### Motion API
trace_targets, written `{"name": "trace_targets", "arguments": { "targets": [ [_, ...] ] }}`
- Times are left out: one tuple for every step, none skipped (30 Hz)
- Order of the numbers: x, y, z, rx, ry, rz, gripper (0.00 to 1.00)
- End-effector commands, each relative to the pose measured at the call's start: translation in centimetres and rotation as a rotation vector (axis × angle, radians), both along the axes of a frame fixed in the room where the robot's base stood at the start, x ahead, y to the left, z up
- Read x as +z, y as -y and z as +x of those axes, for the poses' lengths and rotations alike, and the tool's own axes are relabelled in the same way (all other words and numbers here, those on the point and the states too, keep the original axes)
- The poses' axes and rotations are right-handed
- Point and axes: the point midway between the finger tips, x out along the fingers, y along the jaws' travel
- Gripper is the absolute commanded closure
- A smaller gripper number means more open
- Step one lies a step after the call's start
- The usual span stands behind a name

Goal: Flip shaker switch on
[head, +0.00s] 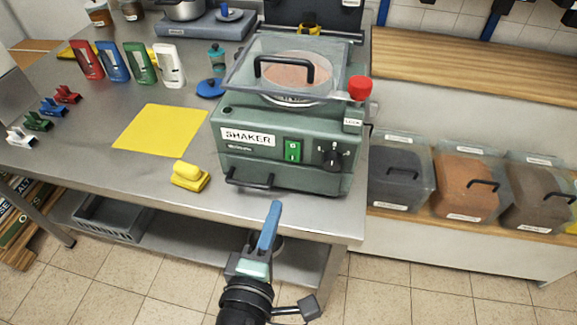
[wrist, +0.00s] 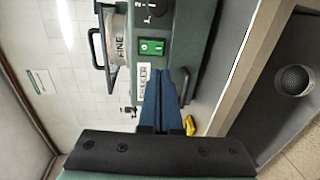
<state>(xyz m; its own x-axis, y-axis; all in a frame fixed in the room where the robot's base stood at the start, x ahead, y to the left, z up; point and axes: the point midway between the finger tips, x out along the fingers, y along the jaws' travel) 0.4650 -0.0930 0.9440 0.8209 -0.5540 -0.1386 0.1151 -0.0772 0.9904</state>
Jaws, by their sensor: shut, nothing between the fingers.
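The green shaker (head: 282,125) stands on the steel table with a clear lid and black handle on top. Its green rocker switch (head: 292,150) sits on the front face, between the SHAKER label and a black knob. The switch also shows in the wrist view (wrist: 152,47). I cannot tell which way the switch is set. My gripper (head: 275,207) has blue fingers and is shut and empty. It is in front of and below the shaker's front face, apart from the switch. In the wrist view the fingers (wrist: 162,80) point toward the shaker front, near its label.
A black front handle (head: 249,179) sticks out low on the shaker. A red knob (head: 360,88) is at its right. A yellow block (head: 190,176) and yellow mat (head: 160,130) lie to the left. Clear bins (head: 399,175) stand on the right. The space before the shaker is free.

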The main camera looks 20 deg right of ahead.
Motion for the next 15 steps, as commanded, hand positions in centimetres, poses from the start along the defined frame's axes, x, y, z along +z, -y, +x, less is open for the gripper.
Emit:
{"name": "trace_targets", "arguments": {
  "targets": [
    [0.0, 0.6, 0.8, -0.004, 0.002, 0.001, 1.00],
    [0.0, 1.0, 1.4, -0.003, 0.002, -0.001, 1.00],
    [-0.1, 1.5, 2.1, -0.005, 0.002, 0.001, 1.00],
    [-0.2, 1.9, 2.6, -0.004, 0.002, 0.001, 1.00],
    [-0.3, 2.2, 3.2, -0.004, 0.002, 0.001, 1.00],
    [-0.4, 2.7, 3.9, -0.004, 0.002, 0.001, 1.00],
    [-0.5, 3.1, 4.5, -0.004, 0.002, 0.001, 1.00],
    [-0.6, 3.4, 5.0, -0.004, 0.002, 0.001, 1.00],
    [-0.8, 3.9, 5.7, -0.003, 0.001, 0.002, 1.00],
    [-0.9, 4.2, 6.2, -0.003, 0.002, 0.002, 1.00],
    [-0.9, 4.6, 6.6, -0.004, 0.001, 0.001, 1.00],
    [-1.0, 4.9, 7.2, -0.003, 0.001, 0.001, 1.00],
    [-1.1, 5.2, 7.6, -0.002, 0.002, 0.001, 1.00],
    [-1.2, 5.4, 7.9, -0.003, 0.001, 0.003, 1.00],
    [-1.3, 5.7, 8.3, -0.004, 0.002, 0.003, 1.00]
  ]
}}
